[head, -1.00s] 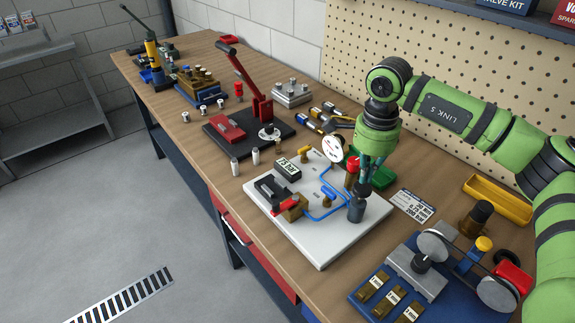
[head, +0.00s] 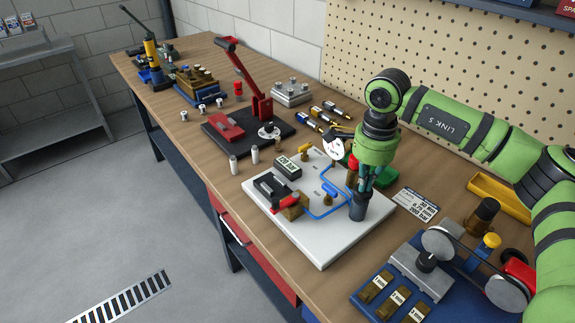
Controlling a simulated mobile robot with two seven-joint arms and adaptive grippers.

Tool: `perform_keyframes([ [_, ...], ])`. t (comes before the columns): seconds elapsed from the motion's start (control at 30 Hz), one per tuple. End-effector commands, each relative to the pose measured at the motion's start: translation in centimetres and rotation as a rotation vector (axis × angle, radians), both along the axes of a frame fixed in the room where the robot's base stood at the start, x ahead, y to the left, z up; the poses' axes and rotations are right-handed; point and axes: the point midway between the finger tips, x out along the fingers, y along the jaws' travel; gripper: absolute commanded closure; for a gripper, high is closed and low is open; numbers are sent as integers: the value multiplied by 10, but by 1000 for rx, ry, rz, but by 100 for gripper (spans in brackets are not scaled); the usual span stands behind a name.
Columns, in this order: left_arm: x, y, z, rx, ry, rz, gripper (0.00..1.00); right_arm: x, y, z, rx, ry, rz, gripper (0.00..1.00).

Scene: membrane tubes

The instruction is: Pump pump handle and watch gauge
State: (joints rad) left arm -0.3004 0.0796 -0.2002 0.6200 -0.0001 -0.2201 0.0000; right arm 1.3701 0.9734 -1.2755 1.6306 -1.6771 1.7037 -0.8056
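A white base plate (head: 318,252) on the bench carries a pump rig with blue tubing. A black lever with a red grip (head: 286,205) lies low at its left, by a brass block (head: 295,212). The round white gauge (head: 333,149) stands at the back of the plate; its needle is too small to read. A small black display box (head: 288,167) reads about 25 bar. My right gripper (head: 361,190) points down over a dark grey cylinder (head: 358,211) at the plate's right, its fingers at the cylinder's top. Their opening is unclear. My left gripper is out of view.
A red lever press (head: 250,75) stands behind on a black base. A blue-based device with pulleys (head: 355,296) sits at the front right. A yellow tray (head: 498,199) and a label card (head: 415,205) lie right. The plate's front left is clear.

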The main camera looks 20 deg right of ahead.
Motion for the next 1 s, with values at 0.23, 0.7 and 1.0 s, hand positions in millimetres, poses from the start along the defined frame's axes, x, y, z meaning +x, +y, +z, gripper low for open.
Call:
perform_keyframes([
  [0.23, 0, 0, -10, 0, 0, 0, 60, -1, 1, -14, 1, 5, 2, 100],
  [0.7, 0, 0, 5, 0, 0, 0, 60, -1, 1, 6, 1, 6, 3, 100],
  [1.0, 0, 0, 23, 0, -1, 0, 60, -1, 1, 34, 0, 4, 2, 100],
])
